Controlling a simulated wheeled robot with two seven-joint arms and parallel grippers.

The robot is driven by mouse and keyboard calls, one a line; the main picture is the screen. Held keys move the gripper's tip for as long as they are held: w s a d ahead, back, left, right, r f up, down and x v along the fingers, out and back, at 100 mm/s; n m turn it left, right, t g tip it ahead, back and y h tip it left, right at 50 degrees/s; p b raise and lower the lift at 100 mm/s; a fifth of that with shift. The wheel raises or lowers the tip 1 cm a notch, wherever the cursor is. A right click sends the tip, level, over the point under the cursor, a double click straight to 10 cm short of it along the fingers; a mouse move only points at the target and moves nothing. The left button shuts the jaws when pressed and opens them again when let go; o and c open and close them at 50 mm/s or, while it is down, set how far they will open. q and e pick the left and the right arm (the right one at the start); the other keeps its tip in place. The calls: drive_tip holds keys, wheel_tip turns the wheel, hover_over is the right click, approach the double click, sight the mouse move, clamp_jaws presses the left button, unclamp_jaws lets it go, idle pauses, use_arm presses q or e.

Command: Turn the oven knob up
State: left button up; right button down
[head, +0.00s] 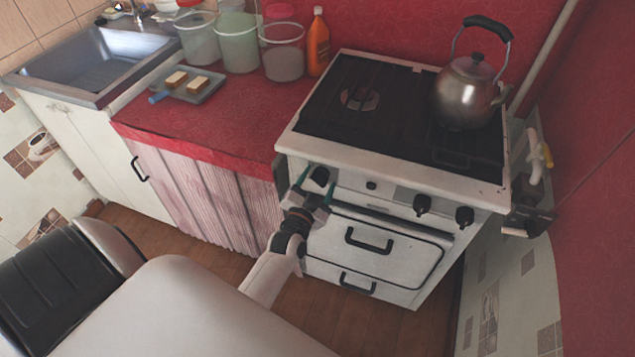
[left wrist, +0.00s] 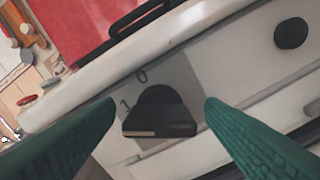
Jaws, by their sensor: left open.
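The white oven (head: 365,245) has several black knobs on its front panel. The leftmost knob (head: 320,176) is right in front of my left gripper (head: 313,188). In the left wrist view this black knob (left wrist: 160,113) sits on a grey plate marked 0 and 1. The green fingers of my left gripper (left wrist: 160,117) are open on either side of the knob, with gaps visible on both sides. Whether the fingertips reach past its face is hard to tell. My right gripper is not in view.
A metal kettle (head: 467,95) stands on the dark stovetop (head: 345,115). The red counter (head: 220,125) at left holds a tray (head: 188,91), jars (head: 283,52) and an orange bottle (head: 318,45). A black round button (left wrist: 291,33) is beside the knob. Oven handles stick out below the panel.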

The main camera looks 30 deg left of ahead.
use_arm(q)
drive_tip(key=c, duration=1)
